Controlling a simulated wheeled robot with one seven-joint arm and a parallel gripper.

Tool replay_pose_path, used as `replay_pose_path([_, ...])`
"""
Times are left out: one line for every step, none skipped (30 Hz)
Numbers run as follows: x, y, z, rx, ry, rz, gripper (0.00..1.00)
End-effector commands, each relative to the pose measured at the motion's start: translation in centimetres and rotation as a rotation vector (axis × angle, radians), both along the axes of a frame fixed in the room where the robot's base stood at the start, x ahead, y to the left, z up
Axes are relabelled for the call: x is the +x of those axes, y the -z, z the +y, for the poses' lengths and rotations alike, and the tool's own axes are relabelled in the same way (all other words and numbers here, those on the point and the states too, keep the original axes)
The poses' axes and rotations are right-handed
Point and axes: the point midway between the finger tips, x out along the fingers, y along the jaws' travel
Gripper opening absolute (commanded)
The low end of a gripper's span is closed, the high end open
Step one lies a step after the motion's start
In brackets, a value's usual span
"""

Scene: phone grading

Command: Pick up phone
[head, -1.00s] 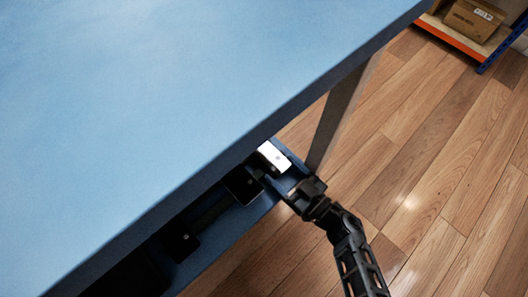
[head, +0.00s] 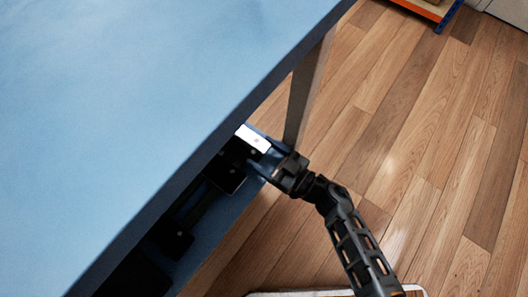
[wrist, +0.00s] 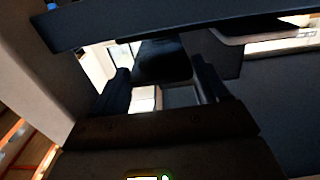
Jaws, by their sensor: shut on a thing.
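A white phone (head: 253,139) lies on the blue lower shelf (head: 213,228), just under the table's front edge. A dark phone (head: 229,176) lies to its lower left. My gripper (head: 264,160) reaches in over the shelf beside these phones and is shut on a phone. In the wrist view, a dark flat panel (wrist: 162,62) shows between the two fingers (wrist: 163,88), with a small bright patch below it. The grip is shadowed, and I cannot tell clearly which phone it holds.
The blue tabletop (head: 150,80) overhangs the shelf closely. A table leg (head: 305,90) stands just beyond my gripper. Another dark object (head: 177,241) lies further left on the shelf. Wooden floor on the right is clear; a blue-and-orange rack (head: 430,12) stands far off.

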Motion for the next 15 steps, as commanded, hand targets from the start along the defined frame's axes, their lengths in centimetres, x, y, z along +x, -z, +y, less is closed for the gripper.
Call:
replay_pose_path([0.0, -1.5, 0.0, 0.001, -0.001, -0.002, 0.38])
replay_pose_path([0.0, -2.0, 0.0, 0.000, -0.001, -0.003, 0.38])
replay_pose_path([0.0, -2.6, 0.0, 0.000, 0.000, -0.002, 0.38])
replay_pose_path([0.0, -3.1, 0.0, 0.000, 0.000, -0.003, 0.38])
replay_pose_path([0.0, -3.6, 0.0, 0.000, 0.000, -0.003, 0.38])
replay_pose_path([0.0, -4.3, 0.0, 0.001, 0.001, -0.002, 0.38])
replay_pose_path([0.0, -4.8, 0.0, 0.001, 0.001, -0.002, 0.38])
replay_pose_path([0.0, -5.3, 0.0, 0.000, 0.000, -0.003, 0.38])
replay_pose_path([-0.7, -4.5, -0.9, -0.002, 0.003, 0.003, 0.38])
replay_pose_path([-1.1, -4.5, -1.4, -0.001, 0.002, 0.003, 0.38])
replay_pose_path([-1.4, -4.5, -1.8, 0.000, 0.002, 0.003, 0.38])
replay_pose_path([-1.9, -4.5, -2.5, -0.001, 0.002, 0.003, 0.38])
replay_pose_path([-2.3, -4.5, -2.9, 0.000, 0.002, 0.003, 0.38])
replay_pose_path([-2.6, -4.5, -3.4, 0.000, 0.003, 0.003, 0.38])
replay_pose_path([-3.1, -4.5, -4.1, 0.000, 0.003, 0.003, 0.38])
